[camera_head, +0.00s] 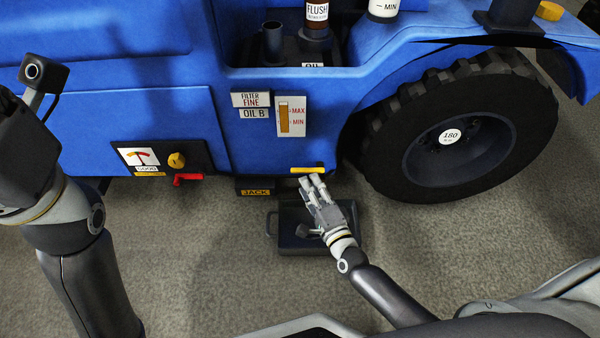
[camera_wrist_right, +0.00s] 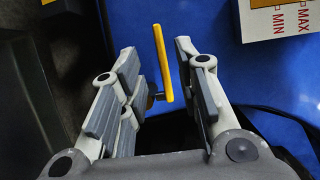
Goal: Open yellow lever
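The yellow lever (camera_head: 307,170) is a short bar lying level near the lower edge of the blue vehicle body, below the MAX/MIN gauge. My right gripper (camera_head: 308,180) is just below it in the head view, reaching up to the vehicle. In the right wrist view the lever (camera_wrist_right: 163,63) shows between the spread fingers of my right gripper (camera_wrist_right: 158,75), with gaps on both sides. That gripper is open. The lever's dark pivot is partly hidden by the left finger. My left arm shows at the left edge of the head view, but its fingers are not visible.
A large black tyre (camera_head: 480,130) is to the right. A dark tray (camera_head: 290,242) lies on the floor below my right gripper. Floor to the left is clear.

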